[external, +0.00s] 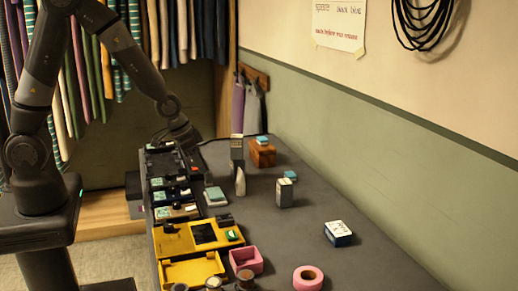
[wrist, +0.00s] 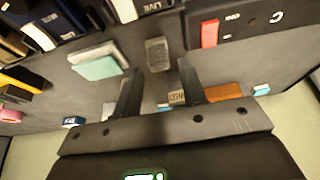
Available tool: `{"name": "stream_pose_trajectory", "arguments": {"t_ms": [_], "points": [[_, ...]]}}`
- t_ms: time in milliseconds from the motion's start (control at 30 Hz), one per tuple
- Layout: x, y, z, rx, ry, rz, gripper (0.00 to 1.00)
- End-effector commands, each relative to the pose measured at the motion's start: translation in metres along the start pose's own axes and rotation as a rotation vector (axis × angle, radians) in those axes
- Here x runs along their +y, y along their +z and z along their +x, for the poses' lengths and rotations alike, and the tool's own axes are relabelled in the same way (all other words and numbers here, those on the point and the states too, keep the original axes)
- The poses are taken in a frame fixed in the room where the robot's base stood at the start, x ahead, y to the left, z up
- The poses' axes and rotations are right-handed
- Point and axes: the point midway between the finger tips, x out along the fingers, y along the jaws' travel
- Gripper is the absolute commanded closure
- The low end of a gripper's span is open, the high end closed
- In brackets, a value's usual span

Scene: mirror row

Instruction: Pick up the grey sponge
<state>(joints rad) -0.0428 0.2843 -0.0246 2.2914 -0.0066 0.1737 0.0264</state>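A grey block with a fine-textured face, which looks like the grey sponge (wrist: 157,54), lies in the wrist view just past the tips of my gripper (wrist: 159,70). My gripper is open, its two dark fingers apart with nothing clearly held between them. In the external view a narrow grey block (external: 237,148) stands above a pale pointed piece (external: 240,181); I cannot tell if it is the same block. My arm reaches over the far left end of the table there, and the fingers cannot be made out.
A teal and white sponge (wrist: 97,62) lies beside the grey block. A dark device with a red part (wrist: 209,34) is on its other side. The external view shows a wooden box (external: 262,154), a yellow case (external: 200,237) and a pink tray (external: 246,260). The table's right side has free room.

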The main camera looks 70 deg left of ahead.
Motion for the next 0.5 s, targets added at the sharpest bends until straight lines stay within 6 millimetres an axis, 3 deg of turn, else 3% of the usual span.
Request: {"name": "stream_pose_trajectory", "arguments": {"t_ms": [233,500], "points": [[0.001,-0.001,0.013,-0.001,0.0,0.001,0.62],[0.003,-0.004,0.045,-0.003,0.0,0.0,0.62]]}}
